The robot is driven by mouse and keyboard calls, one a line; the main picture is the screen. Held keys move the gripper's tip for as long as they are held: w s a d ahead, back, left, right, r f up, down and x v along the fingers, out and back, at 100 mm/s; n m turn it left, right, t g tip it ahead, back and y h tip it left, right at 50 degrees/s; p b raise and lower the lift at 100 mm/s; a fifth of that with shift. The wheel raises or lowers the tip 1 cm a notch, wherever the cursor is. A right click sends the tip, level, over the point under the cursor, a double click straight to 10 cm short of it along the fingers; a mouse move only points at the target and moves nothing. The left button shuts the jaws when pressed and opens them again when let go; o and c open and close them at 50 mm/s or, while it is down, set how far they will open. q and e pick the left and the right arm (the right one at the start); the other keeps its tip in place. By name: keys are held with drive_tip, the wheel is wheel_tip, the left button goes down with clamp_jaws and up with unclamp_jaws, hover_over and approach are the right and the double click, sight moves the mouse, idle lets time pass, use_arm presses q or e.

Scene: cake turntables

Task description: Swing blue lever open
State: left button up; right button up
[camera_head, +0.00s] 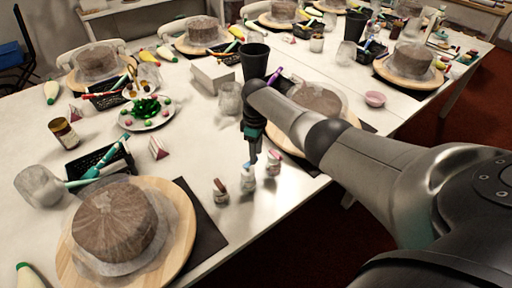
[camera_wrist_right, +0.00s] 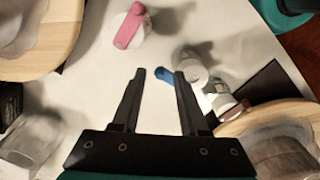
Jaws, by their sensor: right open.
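A small white bottle (camera_head: 247,180) with a blue lever on its top stands on the white table near its front edge. In the right wrist view the blue lever (camera_wrist_right: 163,75) sticks out to the left of a small white bottle (camera_wrist_right: 190,64). My right gripper (camera_head: 253,160) points down just above this bottle; in the wrist view my right gripper (camera_wrist_right: 158,76) is open, with the lever showing between its fingertips. I cannot tell whether a finger touches it. The gripper partly hides the lever in the head view. My left gripper is not in view.
Two similar small bottles flank it, one with a reddish top (camera_head: 220,191) and one with a pink top (camera_head: 273,163). Wooden turntables with brown cakes stand at front left (camera_head: 180,218) and behind my arm (camera_head: 283,141).

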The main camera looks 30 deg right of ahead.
wheel_tip(320, 180, up, 15)
drive_tip(key=p, duration=0.4)
drive_tip(key=shift+r, duration=0.15)
drive_tip(key=shift+a, duration=0.1)
